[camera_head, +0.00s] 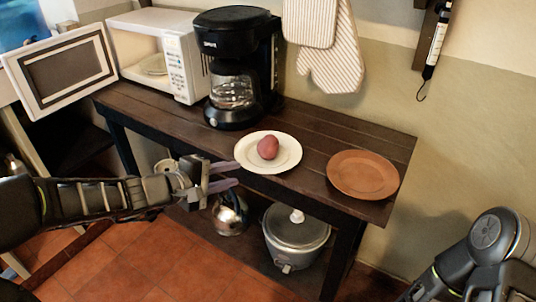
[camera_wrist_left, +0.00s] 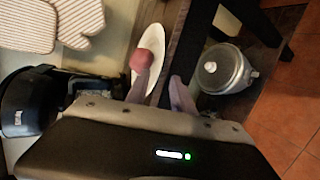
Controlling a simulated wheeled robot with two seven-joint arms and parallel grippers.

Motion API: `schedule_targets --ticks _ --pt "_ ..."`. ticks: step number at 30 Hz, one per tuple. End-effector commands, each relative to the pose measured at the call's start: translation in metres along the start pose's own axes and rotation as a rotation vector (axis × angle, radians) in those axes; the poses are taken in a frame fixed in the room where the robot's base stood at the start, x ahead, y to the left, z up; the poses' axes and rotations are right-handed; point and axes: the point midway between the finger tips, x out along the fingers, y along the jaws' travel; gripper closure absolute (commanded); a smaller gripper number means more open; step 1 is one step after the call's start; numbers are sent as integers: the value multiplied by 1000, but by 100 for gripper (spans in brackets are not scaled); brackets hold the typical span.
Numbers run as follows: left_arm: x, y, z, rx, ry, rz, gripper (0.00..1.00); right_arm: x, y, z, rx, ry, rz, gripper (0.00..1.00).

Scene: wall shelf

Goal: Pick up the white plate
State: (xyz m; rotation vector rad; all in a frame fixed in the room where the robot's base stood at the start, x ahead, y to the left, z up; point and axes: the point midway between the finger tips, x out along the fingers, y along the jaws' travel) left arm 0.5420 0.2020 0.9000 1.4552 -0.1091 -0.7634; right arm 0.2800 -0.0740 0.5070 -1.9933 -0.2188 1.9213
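A white plate (camera_head: 287,161) lies on the dark wooden table near its front edge, with a reddish potato-like item (camera_head: 268,147) on it. My left gripper (camera_head: 236,174) is at the plate's front left rim, with its fingers apart and nothing clamped. In the left wrist view, the plate (camera_wrist_left: 158,48) is seen nearly edge-on. One finger of the gripper (camera_wrist_left: 161,77) overlaps the plate face and the other is on the table-edge side. I cannot tell whether either finger touches the plate. My right arm shows at the lower right, but its gripper is out of view.
A brown plate (camera_head: 363,175) lies on the table to the right. A black coffee maker (camera_head: 232,60) and an open white microwave (camera_head: 184,66) stand behind and left. A kettle (camera_head: 229,214) and a lidded pot (camera_head: 295,242) sit on the lower shelf.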

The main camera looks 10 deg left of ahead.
Motion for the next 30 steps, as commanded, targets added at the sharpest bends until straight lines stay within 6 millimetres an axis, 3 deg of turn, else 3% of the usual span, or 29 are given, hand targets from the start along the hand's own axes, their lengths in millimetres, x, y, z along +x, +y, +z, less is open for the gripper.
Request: schedule_targets --ticks 4,16,24,30 --pt "16 -1 1 -1 -2 -1 71 2 1 0 0 0 0 64" --pt "22 0 0 0 -2 -1 71 1 0 0 0 0 0 64" --pt "60 2 0 -2 -3 -2 71 -2 0 0 0 0 0 64" --pt "70 3 0 1 -2 -1 71 -2 0 0 0 0 0 64"
